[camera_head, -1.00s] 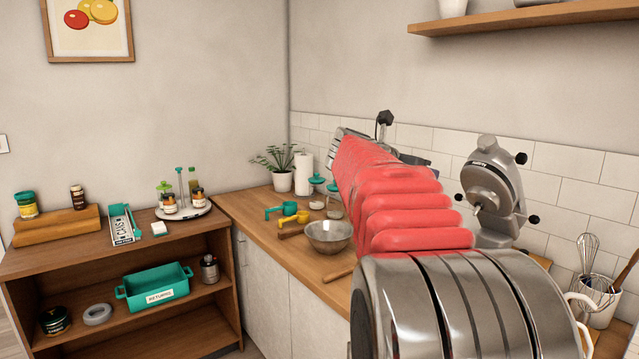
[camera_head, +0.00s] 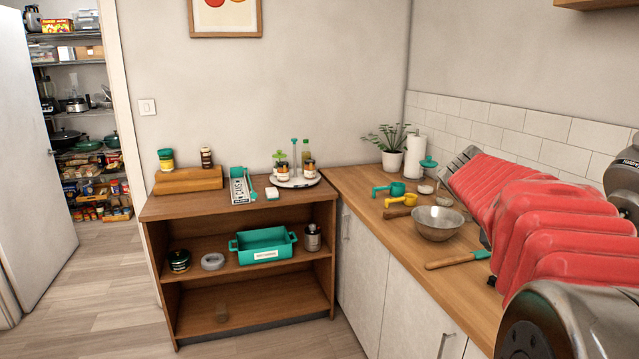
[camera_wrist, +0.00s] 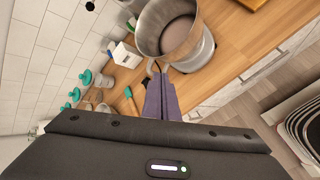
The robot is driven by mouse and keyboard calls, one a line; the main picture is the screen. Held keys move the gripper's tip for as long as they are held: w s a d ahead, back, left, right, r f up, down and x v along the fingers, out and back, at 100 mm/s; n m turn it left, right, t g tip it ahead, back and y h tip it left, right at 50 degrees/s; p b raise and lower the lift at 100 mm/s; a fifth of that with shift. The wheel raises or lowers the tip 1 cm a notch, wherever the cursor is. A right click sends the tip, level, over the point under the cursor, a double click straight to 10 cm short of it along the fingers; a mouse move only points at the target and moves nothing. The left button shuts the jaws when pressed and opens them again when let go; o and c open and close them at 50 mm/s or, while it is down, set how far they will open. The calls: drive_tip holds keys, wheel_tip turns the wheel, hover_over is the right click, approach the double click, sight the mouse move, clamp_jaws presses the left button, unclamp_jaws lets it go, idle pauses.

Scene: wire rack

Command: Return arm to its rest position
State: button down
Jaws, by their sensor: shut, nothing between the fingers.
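My red and metal arm reaches from the lower right of the head view toward the corner counter. My gripper itself is hidden there behind the arm. In the wrist view my gripper (camera_wrist: 160,82) shows two dark purple-grey fingers closed together with nothing between them. The fingertips point toward a steel bowl (camera_wrist: 167,28) with a round metal base under it. In the picture the tips come close to the bowl's lower edge; I cannot tell the true gap.
A shelf unit (camera_head: 160,207) with a teal bin (camera_head: 264,246) stands left. A white door (camera_head: 35,150) stands by a stocked wire rack (camera_head: 75,120). Floor there is clear.

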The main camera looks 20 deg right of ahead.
drive_tip(key=s+a+f+m+t+y, duration=0.15)
drive_tip(key=a+f+m+y, duration=0.35)
drive_tip(key=a, duration=0.8)
drive_tip(key=s+a+f+m+t+y, duration=0.1)
drive_tip(key=s+a+f+m, duration=0.35)
drive_tip(key=a, duration=0.85)
drive_tip(key=s+a+f+n+t+y, duration=0.1)
drive_tip(key=s+a+f+y, duration=0.1)
drive_tip(key=a, duration=0.6)
drive_tip(key=s+a+f+n+t+y, duration=0.1)
drive_tip(key=s+a+f, duration=0.1)
drive_tip(key=a, duration=0.6)
drive_tip(key=shift+s+a+y, duration=0.2)
drive_tip(key=shift+s+y, duration=0.2)
drive_tip(key=shift+s, duration=0.25)
drive_tip(key=shift+d, duration=0.1)
